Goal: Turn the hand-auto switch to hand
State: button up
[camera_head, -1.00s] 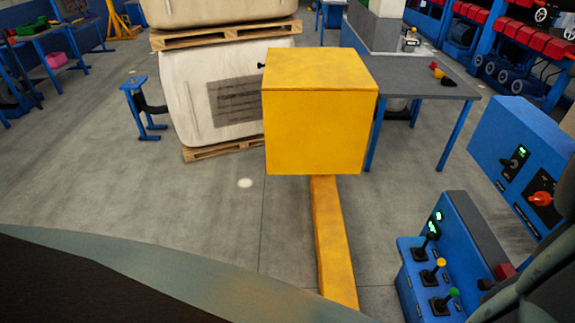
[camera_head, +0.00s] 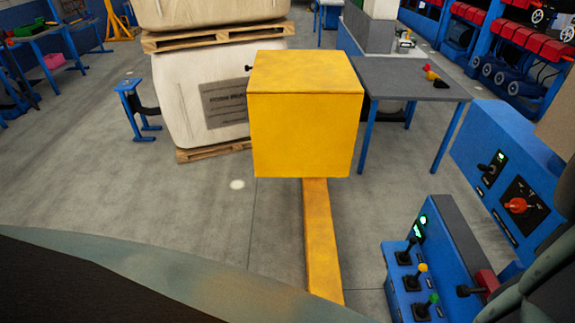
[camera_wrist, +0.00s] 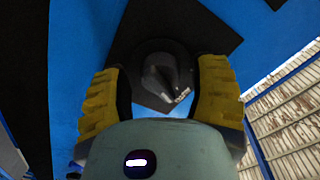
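In the wrist view a dark rotary knob (camera_wrist: 160,75) sits on a black square plate (camera_wrist: 205,32) on a blue panel. A small label, too small to read, lies near its lower right. My gripper (camera_wrist: 159,68) is open, with one yellow-padded finger on each side of the knob and gaps showing between. I cannot tell whether this knob is the hand-auto switch. In the head view the upper blue panel (camera_head: 482,203) at the right carries a black-handled switch (camera_head: 488,169) and a red rotary switch (camera_head: 518,206). My fingers are not visible there.
A lower blue console (camera_head: 400,284) holds levers with black, yellow and green knobs. A yellow box on a post (camera_head: 305,130) stands at centre. A grey table (camera_head: 415,82) and large white sacks (camera_head: 190,100) on pallets stand behind. Open floor lies at left.

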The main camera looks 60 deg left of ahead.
grip_shut()
dwell(0.3)
jog(key=shift+n, duration=0.3)
jog(key=n, duration=0.4)
jog(key=shift+f+n, duration=0.1)
jog(key=shift+n, duration=0.2)
jog(key=n+b, duration=0.1)
jog(key=n, duration=0.3)
jog(key=shift+n, duration=0.3)
jog(key=shift+o, duration=1)
grip_release()
